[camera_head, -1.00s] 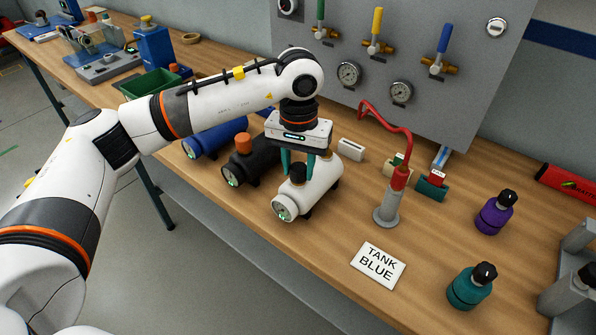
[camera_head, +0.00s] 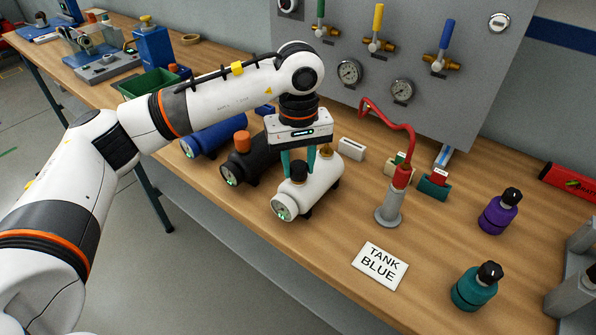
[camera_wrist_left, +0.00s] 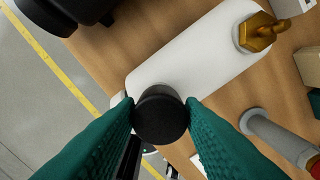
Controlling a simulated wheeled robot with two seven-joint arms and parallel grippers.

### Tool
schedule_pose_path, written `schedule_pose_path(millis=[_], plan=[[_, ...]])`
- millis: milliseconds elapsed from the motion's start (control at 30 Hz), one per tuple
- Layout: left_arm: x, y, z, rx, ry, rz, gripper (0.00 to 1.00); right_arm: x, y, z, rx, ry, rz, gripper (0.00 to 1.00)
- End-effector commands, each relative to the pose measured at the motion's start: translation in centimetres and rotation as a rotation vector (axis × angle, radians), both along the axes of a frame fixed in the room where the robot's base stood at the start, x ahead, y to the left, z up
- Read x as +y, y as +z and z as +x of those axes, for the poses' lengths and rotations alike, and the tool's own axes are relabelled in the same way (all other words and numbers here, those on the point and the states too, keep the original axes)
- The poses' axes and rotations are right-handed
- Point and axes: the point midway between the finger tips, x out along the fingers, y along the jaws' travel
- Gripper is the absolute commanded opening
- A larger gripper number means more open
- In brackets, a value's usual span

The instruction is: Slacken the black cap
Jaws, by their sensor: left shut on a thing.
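The black cap (camera_head: 298,172) sits on top of the white tank (camera_head: 322,180), near the tank's gauge end. It also shows in the left wrist view (camera_wrist_left: 160,116), between the two green fingers. My left gripper (camera_head: 299,164) points down over the white tank and is shut on the black cap, one finger on each side. In the wrist view the cap looks seated over the tank's neck; its threads are hidden. My right gripper is not in view.
A brass fitting (camera_wrist_left: 260,32) stands on the same tank. A black tank (camera_head: 252,163) with an orange cap and a blue tank (camera_head: 214,138) stand to the left. A grey stand (camera_head: 389,209) with a red hose is to the right. A TANK BLUE card (camera_head: 380,265) lies in front.

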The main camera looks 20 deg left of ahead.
Motion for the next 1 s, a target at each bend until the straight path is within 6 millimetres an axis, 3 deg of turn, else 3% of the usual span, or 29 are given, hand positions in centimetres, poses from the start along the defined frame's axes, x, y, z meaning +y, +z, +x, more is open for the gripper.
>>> schedule_pose_path(millis=[133, 467, 767, 1000], plan=[[-0.01, -0.15, -0.02, 0.001, 0.115, 0.0, 0.11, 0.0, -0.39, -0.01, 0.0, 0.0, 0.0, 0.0], [-0.01, -0.15, -0.03, 0.002, 0.149, 0.001, 0.11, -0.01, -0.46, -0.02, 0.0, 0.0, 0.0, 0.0], [0.01, -0.17, -0.03, 0.002, 0.457, 0.002, 0.11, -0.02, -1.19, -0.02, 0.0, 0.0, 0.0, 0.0], [0.01, -0.11, -0.04, 0.003, 0.476, 0.002, 0.11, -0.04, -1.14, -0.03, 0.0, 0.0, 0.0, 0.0]])
